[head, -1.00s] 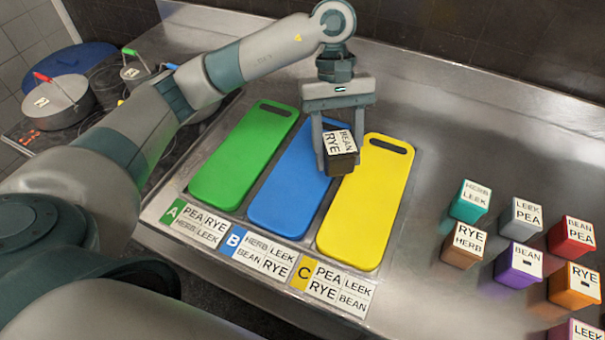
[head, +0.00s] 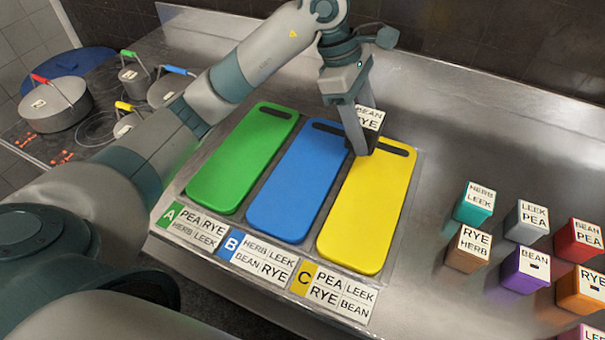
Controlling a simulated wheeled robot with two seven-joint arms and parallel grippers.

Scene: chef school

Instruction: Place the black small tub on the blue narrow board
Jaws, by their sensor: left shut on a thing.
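The black small tub (head: 371,119) has a white lid label reading BEAN and RYE. My left gripper (head: 358,138) is shut on it, and a finger covers the tub's left part. In the picture the tub overlaps the far ends of the blue and yellow boards; its height above them is hard to tell. The blue narrow board (head: 293,190) lies flat in the middle, empty, with a dark slot at its far end. My right gripper is not in view.
A green board (head: 240,165) lies left and a yellow board (head: 366,215) right of the blue one, both bare. Several labelled tubs, including a teal one (head: 474,203), stand at the right. Pots (head: 55,105) stand on the hob at the left.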

